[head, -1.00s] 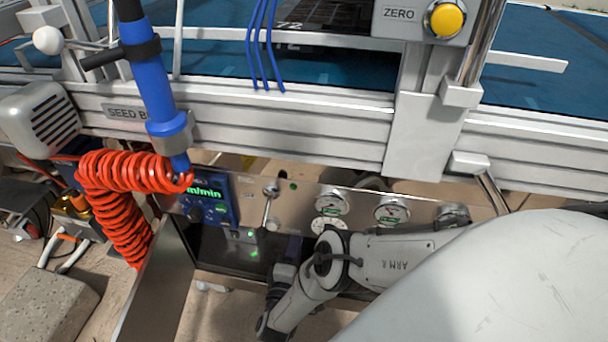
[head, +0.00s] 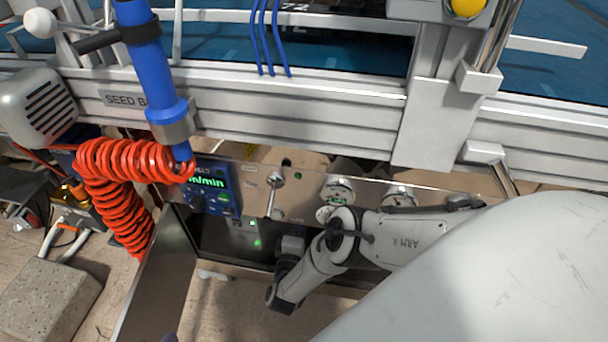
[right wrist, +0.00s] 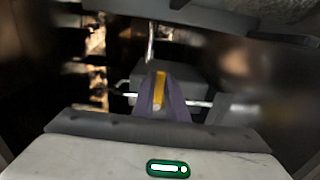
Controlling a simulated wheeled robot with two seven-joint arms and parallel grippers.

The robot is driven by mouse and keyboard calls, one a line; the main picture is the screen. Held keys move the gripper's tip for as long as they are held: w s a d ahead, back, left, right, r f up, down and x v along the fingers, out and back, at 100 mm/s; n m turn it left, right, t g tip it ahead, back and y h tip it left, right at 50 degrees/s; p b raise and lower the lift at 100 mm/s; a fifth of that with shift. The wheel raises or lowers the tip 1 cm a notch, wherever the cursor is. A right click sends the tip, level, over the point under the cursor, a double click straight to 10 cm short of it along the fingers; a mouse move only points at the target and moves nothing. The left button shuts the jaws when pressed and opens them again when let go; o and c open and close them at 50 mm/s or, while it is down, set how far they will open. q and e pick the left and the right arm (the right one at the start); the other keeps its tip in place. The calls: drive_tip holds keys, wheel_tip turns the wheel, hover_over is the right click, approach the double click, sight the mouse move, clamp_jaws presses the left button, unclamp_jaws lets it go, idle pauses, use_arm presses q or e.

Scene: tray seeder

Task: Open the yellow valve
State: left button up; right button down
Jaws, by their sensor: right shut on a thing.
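In the right wrist view, the purple fingers of my right gripper (right wrist: 160,106) are shut on the yellow valve's handle (right wrist: 160,86), a narrow yellow strip between them. In the head view, my right arm reaches in from the right over the steel panel, with its wrist bent down in front of it. The fingers and the yellow valve are hidden there. A small purple patch at the bottom edge of the head view looks like a fingertip of my left gripper (head: 170,338); its opening does not show.
The steel panel (head: 258,185) carries a blue display box (head: 212,187), a toggle lever (head: 273,192) and dials. A red coiled hose (head: 118,185) hangs at left. An aluminium beam (head: 300,112) runs above. A concrete block (head: 45,300) lies at lower left.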

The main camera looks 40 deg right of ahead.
drive_tip(key=shift+r, duration=0.1)
use_arm(q)
drive_tip(key=shift+a+f+y+p, duration=0.2)
drive_tip(key=shift+f+y+p, duration=0.1)
drive_tip(key=shift+f+p, duration=0.2)
use_arm(e)
drive_tip(key=n, duration=0.2)
drive_tip(key=r+n, duration=0.1)
drive_tip(key=n, duration=0.1)
drive_tip(key=r+n, duration=0.1)
drive_tip(key=n, duration=0.2)
drive_tip(key=shift+w+a+r, duration=0.15)
drive_tip(key=shift+w+a, duration=0.15)
use_arm(q)
drive_tip(key=shift+r, duration=0.15)
use_arm(e)
drive_tip(key=c, duration=1.8)
unclamp_jaws()
drive_tip(key=shift+o, duration=0.2)
